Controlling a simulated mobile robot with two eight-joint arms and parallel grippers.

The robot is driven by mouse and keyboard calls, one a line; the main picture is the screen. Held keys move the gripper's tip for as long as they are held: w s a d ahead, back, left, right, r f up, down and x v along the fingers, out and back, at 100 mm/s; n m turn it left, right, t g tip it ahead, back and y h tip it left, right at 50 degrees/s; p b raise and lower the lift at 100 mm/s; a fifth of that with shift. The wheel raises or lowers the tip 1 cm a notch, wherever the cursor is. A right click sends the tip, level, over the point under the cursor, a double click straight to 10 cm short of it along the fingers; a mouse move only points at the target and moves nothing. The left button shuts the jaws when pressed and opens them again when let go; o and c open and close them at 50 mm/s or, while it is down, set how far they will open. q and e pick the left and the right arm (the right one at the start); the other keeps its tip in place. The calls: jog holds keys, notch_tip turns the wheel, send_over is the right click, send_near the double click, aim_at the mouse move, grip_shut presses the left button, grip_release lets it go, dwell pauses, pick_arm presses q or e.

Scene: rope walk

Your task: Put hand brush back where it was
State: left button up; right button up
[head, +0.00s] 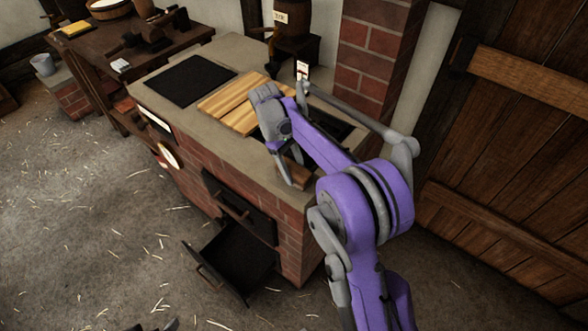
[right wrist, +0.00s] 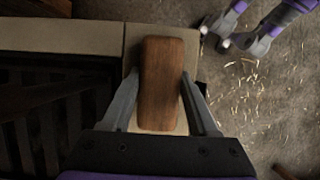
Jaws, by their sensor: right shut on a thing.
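The hand brush (right wrist: 161,84) shows its plain brown wooden back in the right wrist view; its bristles are hidden. My right gripper (right wrist: 160,76) is shut on it, with one grey finger along each side. In the head view the brush (head: 297,179) is at the front right corner of the brick stove (head: 240,155), by my right gripper (head: 289,173). In the wrist view it is over the pale stone edge; I cannot tell whether it touches. Purple and grey parts of my left arm show at the top right of the wrist view, but its jaw opening is unclear.
A slatted wooden board (head: 232,108) and a black plate (head: 190,80) lie on the stove top. A dark grate (right wrist: 60,115) is beside the brush. A black drawer (head: 235,262) stands open low at the front. A wooden door (head: 515,150) is at right. The straw-strewn floor is open.

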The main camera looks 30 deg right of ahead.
jog(key=o, duration=0.7)
jog(key=shift+f, duration=0.15)
jog(key=o, duration=0.5)
